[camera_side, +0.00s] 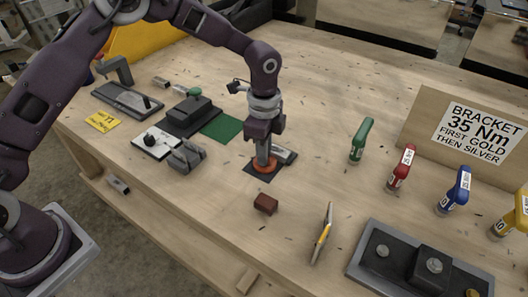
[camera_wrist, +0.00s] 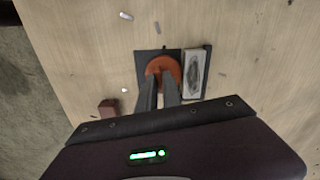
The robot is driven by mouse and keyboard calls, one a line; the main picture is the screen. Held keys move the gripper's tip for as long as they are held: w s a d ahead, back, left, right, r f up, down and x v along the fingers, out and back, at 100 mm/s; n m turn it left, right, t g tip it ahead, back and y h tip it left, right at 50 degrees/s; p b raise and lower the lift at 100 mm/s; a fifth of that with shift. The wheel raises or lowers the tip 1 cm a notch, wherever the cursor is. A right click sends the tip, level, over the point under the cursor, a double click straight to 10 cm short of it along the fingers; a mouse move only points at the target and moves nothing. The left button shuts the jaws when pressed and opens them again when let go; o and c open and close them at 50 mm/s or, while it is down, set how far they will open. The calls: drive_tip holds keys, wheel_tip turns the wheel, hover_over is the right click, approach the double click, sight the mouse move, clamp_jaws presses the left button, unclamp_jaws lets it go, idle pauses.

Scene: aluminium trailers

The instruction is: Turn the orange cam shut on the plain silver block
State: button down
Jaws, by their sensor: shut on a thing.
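The orange cam (camera_side: 264,167) is a round disc on a dark plate (camera_side: 250,172) near the middle of the bench. It also shows in the wrist view (camera_wrist: 172,63). A silver block (camera_side: 287,153) lies right beside the cam; in the wrist view the block (camera_wrist: 194,85) shows a dark oval patch on top. My gripper (camera_side: 263,161) points down at the cam and is shut on its upper part. In the wrist view both fingers (camera_wrist: 162,80) reach onto the cam. The fingers hide part of the cam, and any gap between cam and block is too small to judge.
A brown block (camera_side: 265,203) lies in front of the plate. Green (camera_side: 361,142), red (camera_side: 401,169) and blue (camera_side: 455,191) handled tools stand to the right, behind a dark fixture (camera_side: 376,269). Grey clamp parts (camera_side: 186,156) and a green mat (camera_side: 221,127) are on the left.

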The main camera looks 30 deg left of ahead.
drive_tip(key=c, duration=1.5)
unclamp_jaws()
wheel_tip(320, 180, up, 7)
drive_tip(key=shift+r, duration=0.1)
